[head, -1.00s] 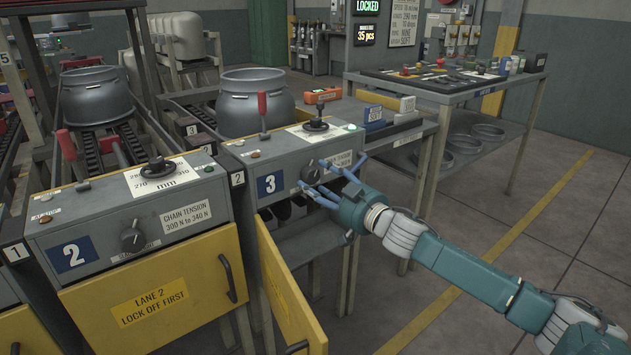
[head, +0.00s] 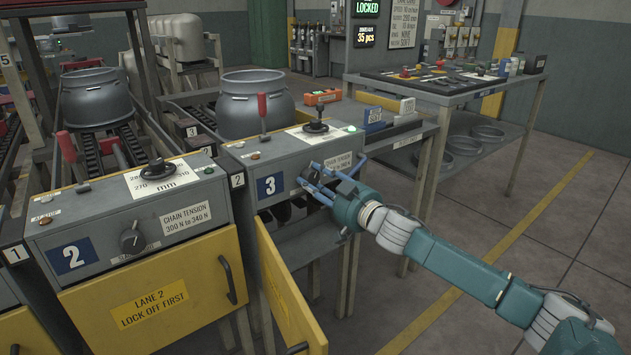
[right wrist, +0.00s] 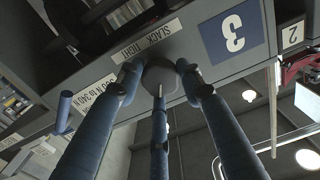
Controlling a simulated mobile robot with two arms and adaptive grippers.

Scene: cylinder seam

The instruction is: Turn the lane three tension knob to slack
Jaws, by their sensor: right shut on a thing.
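The lane three control box (head: 262,152) is grey with a blue "3" plate (head: 270,186) on its front. Its dark round tension knob (right wrist: 160,76) shows in the right wrist view below an upside-down "SLACK TIGHT" label (right wrist: 150,34). My right gripper (head: 312,178) has its blue fingers shut around this knob, touching it from several sides. In the head view the fingers mostly cover the knob, and I cannot read its pointer there. My left gripper is out of view.
The lane two box (head: 130,205) with its own tension knob (head: 131,238) stands to the left. A yellow door (head: 285,290) hangs swung out below the lane three box. A bench (head: 450,92) stands at right; the floor in front of it is clear.

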